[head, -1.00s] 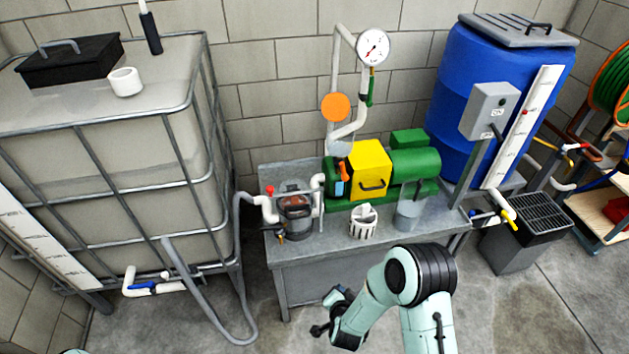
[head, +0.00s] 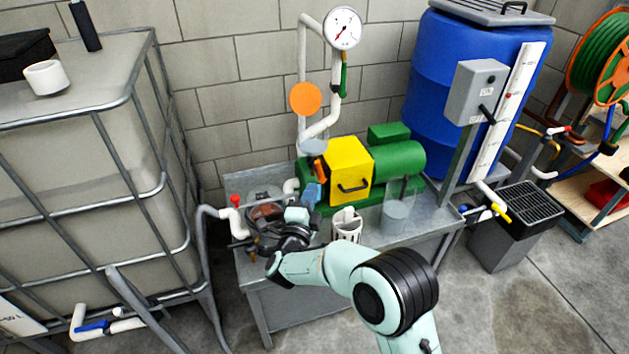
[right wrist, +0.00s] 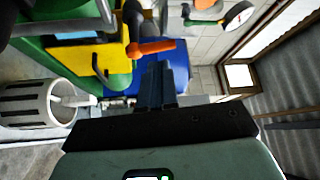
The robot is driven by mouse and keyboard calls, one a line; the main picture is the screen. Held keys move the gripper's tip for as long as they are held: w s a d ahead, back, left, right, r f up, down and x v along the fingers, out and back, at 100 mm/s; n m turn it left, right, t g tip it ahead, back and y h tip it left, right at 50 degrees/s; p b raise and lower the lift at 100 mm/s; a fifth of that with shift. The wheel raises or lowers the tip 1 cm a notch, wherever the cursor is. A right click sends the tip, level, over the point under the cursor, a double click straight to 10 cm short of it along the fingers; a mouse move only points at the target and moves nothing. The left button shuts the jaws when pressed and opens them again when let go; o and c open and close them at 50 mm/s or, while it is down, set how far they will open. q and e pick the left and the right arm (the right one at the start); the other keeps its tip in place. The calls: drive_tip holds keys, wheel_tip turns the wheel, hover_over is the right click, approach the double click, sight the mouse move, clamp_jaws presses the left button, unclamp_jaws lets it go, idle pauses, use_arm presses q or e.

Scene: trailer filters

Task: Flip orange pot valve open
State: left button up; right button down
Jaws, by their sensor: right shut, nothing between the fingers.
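The orange valve lever (head: 320,170) stands upright at the left side of the yellow box. My right gripper (head: 312,192) is shut and empty, just below the lever in the head view. Its closed fingers also show in the right wrist view (right wrist: 157,75). I cannot tell whether they touch the lever. The clear pot (head: 265,208) is partly hidden behind my wrist. My left gripper is out of view.
The yellow box (head: 350,172) and green motor (head: 398,163) stand on the metal bench (head: 310,300). A white slotted basket (head: 347,226) and a clear beaker (head: 398,212) are close to my right arm. A red-handled valve (head: 235,201) is left of the pot.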

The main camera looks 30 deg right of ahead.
sight(319, 170)
drive_tip(key=x, duration=0.5)
drive_tip(key=shift+w+b, duration=0.1)
drive_tip(key=shift+b, duration=0.25)
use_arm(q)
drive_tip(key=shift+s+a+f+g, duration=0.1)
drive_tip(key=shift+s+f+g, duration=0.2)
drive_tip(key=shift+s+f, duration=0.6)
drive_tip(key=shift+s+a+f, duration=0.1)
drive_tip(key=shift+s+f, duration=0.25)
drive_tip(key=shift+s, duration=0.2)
use_arm(e)
drive_tip(key=shift+d+r+m+g+y, duration=0.3)
drive_tip(key=shift+d+m, duration=0.1)
drive_tip(key=shift+m, duration=0.25)
drive_tip(key=shift+d+r+m+g+y, duration=0.2)
drive_tip(key=shift+d+r+m, duration=0.1)
drive_tip(key=shift+d+m, duration=0.25)
